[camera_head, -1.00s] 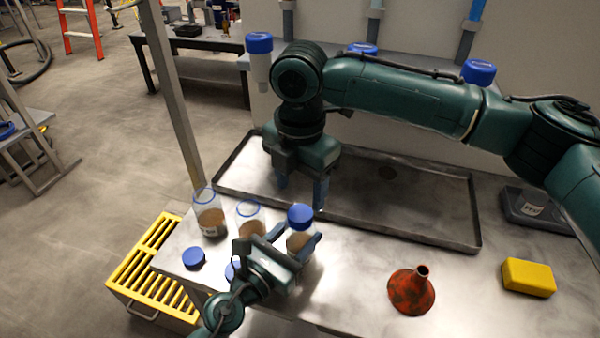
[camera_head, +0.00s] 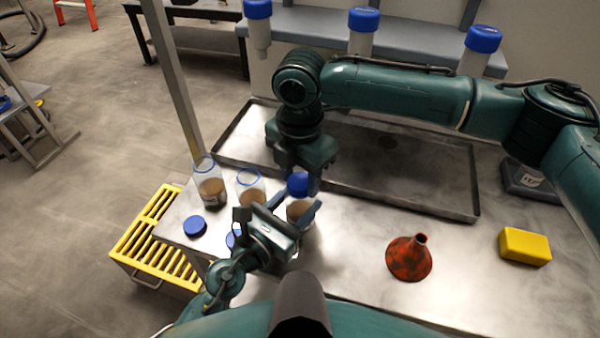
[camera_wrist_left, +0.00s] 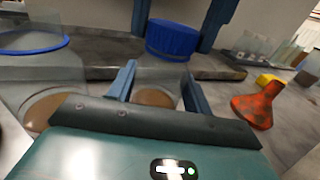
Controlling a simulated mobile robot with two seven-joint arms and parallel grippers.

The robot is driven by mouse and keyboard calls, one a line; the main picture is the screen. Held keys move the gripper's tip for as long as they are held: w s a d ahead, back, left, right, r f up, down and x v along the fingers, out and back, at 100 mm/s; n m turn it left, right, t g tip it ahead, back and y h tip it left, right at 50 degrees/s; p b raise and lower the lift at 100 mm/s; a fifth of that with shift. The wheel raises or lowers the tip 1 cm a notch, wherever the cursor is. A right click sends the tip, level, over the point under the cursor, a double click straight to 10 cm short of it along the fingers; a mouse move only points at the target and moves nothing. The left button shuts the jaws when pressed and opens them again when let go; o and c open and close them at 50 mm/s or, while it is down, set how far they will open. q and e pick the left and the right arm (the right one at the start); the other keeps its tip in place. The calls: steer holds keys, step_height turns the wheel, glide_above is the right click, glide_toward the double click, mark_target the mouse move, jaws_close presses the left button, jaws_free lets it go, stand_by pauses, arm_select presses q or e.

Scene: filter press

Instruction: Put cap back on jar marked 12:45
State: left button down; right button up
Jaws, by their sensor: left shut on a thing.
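The right-hand jar (camera_head: 297,208) stands upright on the metal table, with brown contents and a blue cap (camera_head: 298,184) at its top. My left gripper (camera_head: 291,208) is shut around this jar's body; the jar shows between its fingers in the left wrist view (camera_wrist_left: 158,92). My right gripper (camera_head: 301,178) hangs down at the cap with its fingers apart. In the left wrist view the fingers appear on either side of the cap (camera_wrist_left: 172,40); contact cannot be told. Two uncapped jars (camera_head: 210,188) (camera_head: 251,190) stand to the left. No time marking is readable.
A loose blue cap (camera_head: 195,225) lies near the table's left edge; another (camera_head: 233,239) is partly hidden by my left gripper. A shallow metal tray (camera_head: 420,203) lies behind. A red funnel (camera_head: 409,260) and yellow block (camera_head: 525,246) stand right, with free table between.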

steer(key=c, duration=0.6)
steer(key=shift+o, duration=0.2)
steer(key=m, duration=0.4)
steer(key=shift+m, duration=0.4)
steer(key=m, duration=0.6)
steer(key=shift+m, duration=0.3)
steer(key=o, duration=1.1)
steer(key=shift+r, duration=0.1)
step_height(320, 180, up, 4)
steer(key=shift+r, duration=0.15)
steer(key=shift+c, duration=0.5)
